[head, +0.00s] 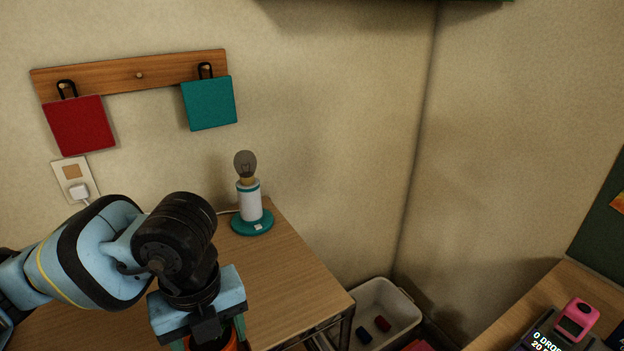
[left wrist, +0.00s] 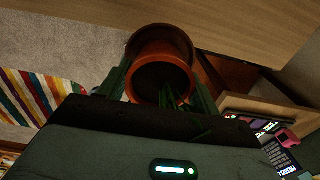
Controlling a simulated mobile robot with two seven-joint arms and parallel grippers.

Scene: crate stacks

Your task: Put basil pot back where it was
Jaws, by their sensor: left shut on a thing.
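The basil pot (head: 228,347) is a terracotta-orange pot at the bottom edge of the head view, mostly hidden under my left gripper (head: 212,338). In the left wrist view the pot (left wrist: 172,38) shows its round rim, dark inside and a few green stems or leaves. My left gripper's fingers (left wrist: 160,88) lie on either side of the pot, shut on it. I cannot tell the pot's height above what is below. My right gripper is in neither view.
A wooden table (head: 285,285) carries a teal-based lamp (head: 250,205) near the wall. A whitish bin (head: 402,318) holds small dark and red items right of it. Another wooden surface (head: 545,300) with a pink device (head: 577,320) is at right. A striped rug (left wrist: 35,95) shows below.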

